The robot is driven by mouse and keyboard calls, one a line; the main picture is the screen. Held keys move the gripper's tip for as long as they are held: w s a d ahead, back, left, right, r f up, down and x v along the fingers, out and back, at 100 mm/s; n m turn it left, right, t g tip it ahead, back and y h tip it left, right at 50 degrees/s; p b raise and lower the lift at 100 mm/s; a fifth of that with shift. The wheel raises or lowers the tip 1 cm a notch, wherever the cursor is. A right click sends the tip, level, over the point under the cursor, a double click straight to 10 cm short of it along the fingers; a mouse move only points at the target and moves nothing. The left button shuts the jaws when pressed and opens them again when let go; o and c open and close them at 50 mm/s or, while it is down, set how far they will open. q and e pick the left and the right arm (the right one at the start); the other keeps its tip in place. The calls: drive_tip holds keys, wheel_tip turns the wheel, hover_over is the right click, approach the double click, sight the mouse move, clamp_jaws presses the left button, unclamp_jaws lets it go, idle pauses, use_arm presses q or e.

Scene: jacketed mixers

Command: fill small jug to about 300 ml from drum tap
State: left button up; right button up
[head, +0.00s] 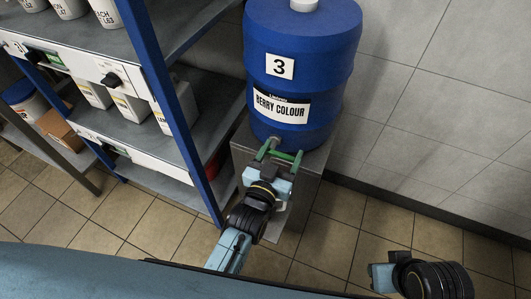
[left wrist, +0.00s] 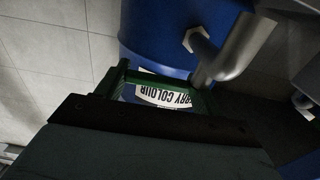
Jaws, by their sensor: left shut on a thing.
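The blue drum (head: 300,85), numbered 3 and labelled "BERRY COLOUR", stands on a grey metal stand. Its metal tap (head: 274,143) is low on the front and shows larger in the left wrist view (left wrist: 215,58). My left gripper (head: 281,155) is at the tap. Its green fingers (left wrist: 160,85) are apart, with a green bar (left wrist: 160,78) between them that looks like the tap handle. My right gripper (head: 383,277) is low at the right; its fingers cannot be made out.
A blue-framed shelf rack (head: 175,110) with white containers stands left of the drum. The grey stand (head: 312,185) under the drum is close to the left arm. A tiled wall is behind. The floor (head: 340,235) to the right is clear.

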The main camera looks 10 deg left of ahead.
drive_tip(key=shift+w+a, duration=0.15)
drive_tip(key=shift+a, duration=0.1)
drive_tip(key=shift+r, duration=0.1)
use_arm(q)
drive_tip(key=o, duration=1.4)
drive_tip(key=shift+s, duration=0.3)
drive_tip(key=p+v, duration=0.3)
drive_tip(key=v, duration=0.9)
drive_tip(key=shift+s+p, duration=0.4)
use_arm(e)
drive_tip(key=d+f, duration=0.3)
drive_tip(key=f, duration=0.6)
drive_tip(key=shift+d+f+g+h, duration=0.25)
drive_tip(key=shift+d+g+h, duration=0.05)
drive_tip(key=shift+d, duration=0.1)
